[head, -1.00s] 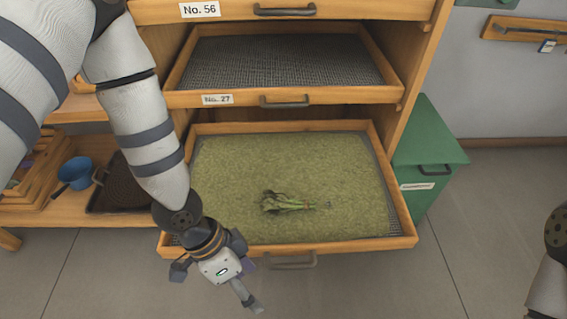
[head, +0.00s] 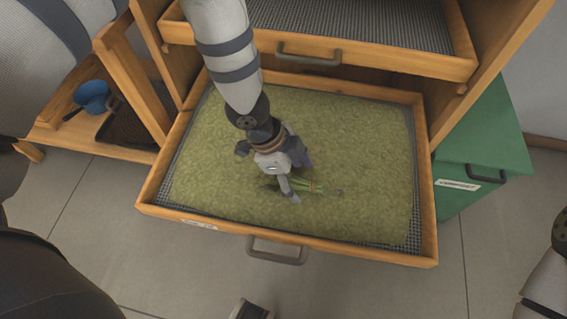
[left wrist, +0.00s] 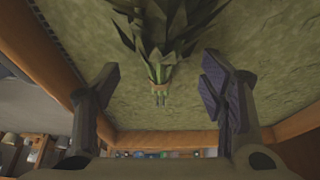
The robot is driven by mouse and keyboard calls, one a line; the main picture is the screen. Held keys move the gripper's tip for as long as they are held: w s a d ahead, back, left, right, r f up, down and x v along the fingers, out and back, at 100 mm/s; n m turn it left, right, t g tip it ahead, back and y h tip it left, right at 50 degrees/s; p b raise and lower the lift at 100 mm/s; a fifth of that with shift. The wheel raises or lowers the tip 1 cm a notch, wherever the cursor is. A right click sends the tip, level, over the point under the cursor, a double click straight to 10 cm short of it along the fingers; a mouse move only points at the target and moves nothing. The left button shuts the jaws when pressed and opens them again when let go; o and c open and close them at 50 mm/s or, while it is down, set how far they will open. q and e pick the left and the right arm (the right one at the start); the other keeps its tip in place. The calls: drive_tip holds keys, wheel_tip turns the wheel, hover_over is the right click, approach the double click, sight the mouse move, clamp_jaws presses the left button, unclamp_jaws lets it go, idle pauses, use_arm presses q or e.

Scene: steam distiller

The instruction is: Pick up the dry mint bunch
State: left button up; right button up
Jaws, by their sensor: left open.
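The mint bunch (head: 318,188), green and leafy with tied stems, lies on a bed of dry green herb in the open lower drawer (head: 330,250). My left gripper (head: 296,180) is over the bunch in the head view and hides its leafy end. In the left wrist view the bunch (left wrist: 158,45) has its leaves at the top and its tied stem ends pointing down between the fingers. My left gripper (left wrist: 160,84) is open there, with one finger on each side and a gap to the stems.
A mesh drawer (head: 390,58) sticks out above the herb drawer at the back. A green compost bin (head: 485,150) stands to the right. A low shelf at left holds a blue pan (head: 92,96).

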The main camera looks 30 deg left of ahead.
use_arm(q)
drive_tip(key=shift+x, duration=0.8)
drive_tip(key=shift+c, duration=0.4)
clamp_jaws()
